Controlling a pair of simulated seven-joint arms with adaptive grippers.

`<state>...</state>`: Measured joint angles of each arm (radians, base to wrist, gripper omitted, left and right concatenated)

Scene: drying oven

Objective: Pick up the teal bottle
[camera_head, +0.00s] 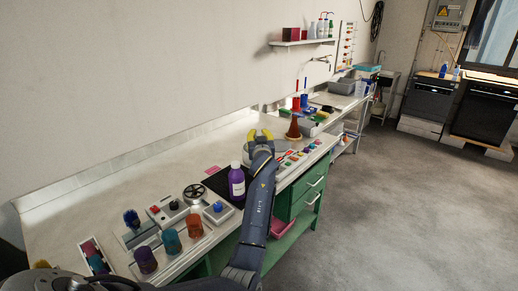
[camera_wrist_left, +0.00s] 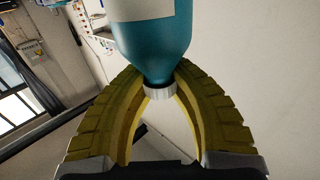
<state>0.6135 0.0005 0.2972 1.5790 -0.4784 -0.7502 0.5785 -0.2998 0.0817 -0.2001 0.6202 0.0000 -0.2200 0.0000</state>
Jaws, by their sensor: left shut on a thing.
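The teal bottle (camera_wrist_left: 152,42) fills the upper middle of the left wrist view. It has a pale label and a light grey-white cap or neck ring (camera_wrist_left: 159,91). My left gripper (camera_wrist_left: 164,88) has its yellow fingers closed on it near that narrow end. My right gripper is not in view.
A purple bottle (camera_head: 237,182) stands on the bench just left of my arm. Orange, teal and purple jars (camera_head: 171,242) and a device with a round dial (camera_head: 195,194) stand nearer. A brown conical flask (camera_head: 293,129) stands beyond the gripper. A wall shelf (camera_head: 300,42) hangs above.

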